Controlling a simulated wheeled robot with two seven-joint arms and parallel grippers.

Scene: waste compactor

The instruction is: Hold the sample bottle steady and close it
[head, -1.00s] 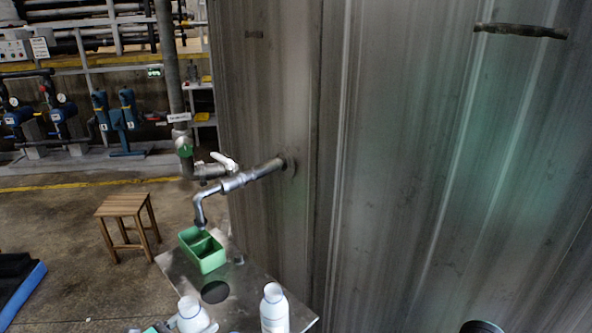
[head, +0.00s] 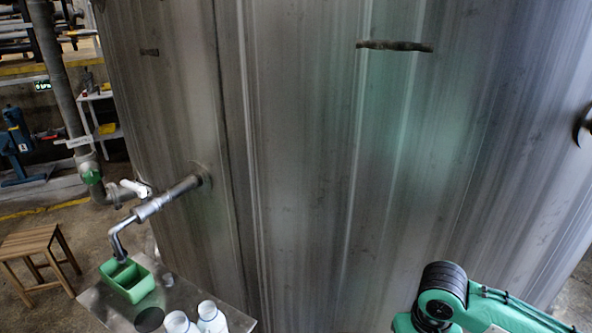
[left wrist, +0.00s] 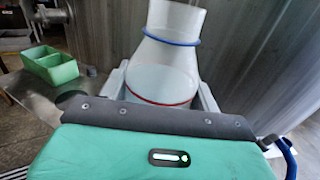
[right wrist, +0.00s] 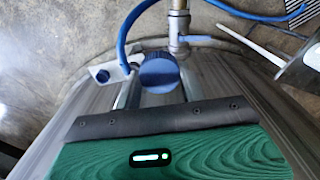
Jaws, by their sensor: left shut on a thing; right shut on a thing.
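The white sample bottle (left wrist: 165,75) stands between the fingers of my left gripper (left wrist: 162,98) in the left wrist view. It has a blue ring at the neck, a sloping shoulder and a red ring around the body; no cap shows on the visible neck. In the head view two white bottle tops show at the bottom edge, a left one (head: 178,322) and a right one (head: 212,316); the left gripper is hidden there. My right gripper (right wrist: 159,80) is shut on a ribbed blue cap (right wrist: 160,71) in the right wrist view, apart from the bottle.
A green divided tray (head: 127,281) sits on the metal table (head: 185,291) under a bent pipe spout (head: 118,246). A large metal wall (head: 310,150) rises behind. A wooden stool (head: 37,258) stands left. Blue hose (right wrist: 225,10) and a pipe fitting (right wrist: 178,30) lie beyond the cap.

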